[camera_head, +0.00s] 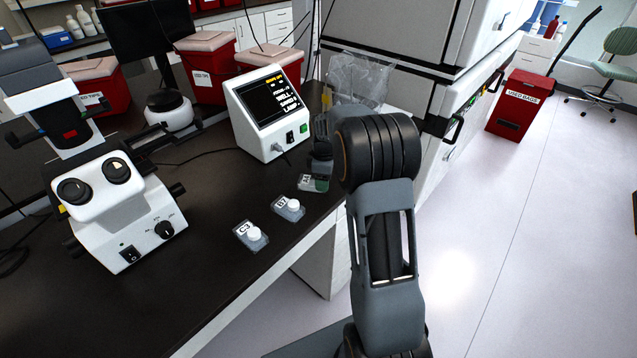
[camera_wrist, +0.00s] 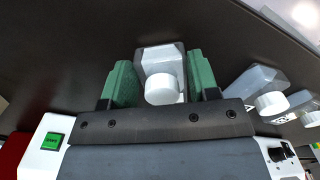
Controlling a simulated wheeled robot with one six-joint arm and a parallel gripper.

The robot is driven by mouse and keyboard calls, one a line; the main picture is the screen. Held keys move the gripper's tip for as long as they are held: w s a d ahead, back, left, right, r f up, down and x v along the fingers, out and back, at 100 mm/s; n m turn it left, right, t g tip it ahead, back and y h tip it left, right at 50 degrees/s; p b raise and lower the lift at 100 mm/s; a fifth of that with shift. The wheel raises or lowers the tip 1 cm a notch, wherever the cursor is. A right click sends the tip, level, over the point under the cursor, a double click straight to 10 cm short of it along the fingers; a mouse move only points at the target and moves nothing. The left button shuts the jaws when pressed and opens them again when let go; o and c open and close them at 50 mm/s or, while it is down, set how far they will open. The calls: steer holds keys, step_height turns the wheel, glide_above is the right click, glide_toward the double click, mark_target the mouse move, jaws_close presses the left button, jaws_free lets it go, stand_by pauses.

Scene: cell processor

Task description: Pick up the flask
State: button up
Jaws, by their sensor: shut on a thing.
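The flask between my jaws is clear with a white cap, in the wrist view (camera_wrist: 160,58). It lies on the dark bench top. My gripper (camera_wrist: 162,72) has one green finger on each side of the flask and is shut on it. In the head view, my gripper (camera_head: 320,184) is at the bench's right edge, and only part of this flask (camera_head: 308,183) shows, the rest hidden by my arm. Two more capped flasks, labelled C3 (camera_head: 247,239) and what looks like B7 (camera_head: 284,207), lie nearer the camera on the bench.
A white instrument with a screen (camera_head: 262,112) stands just behind the gripper. A white microscope (camera_head: 115,205) stands at the left. Red bins (camera_head: 207,75) are at the back. A clear bag (camera_head: 358,80) hangs behind my arm.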

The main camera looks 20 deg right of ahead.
steer(key=shift+c, duration=0.5)
steer(key=shift+r, duration=0.6)
step_height(320, 180, up, 2)
steer(key=shift+s+r, duration=0.1)
steer(key=shift+r, duration=0.05)
steer(key=s+a+r+b, duration=0.1)
steer(key=s+r, duration=0.3)
steer(key=s, duration=0.3)
steer(key=s+r+b, duration=0.2)
steer(key=s+r, duration=0.3)
steer(key=s, duration=0.1)
steer(key=shift+s+a+r, duration=0.25)
steer(key=shift+s+a, duration=0.15)
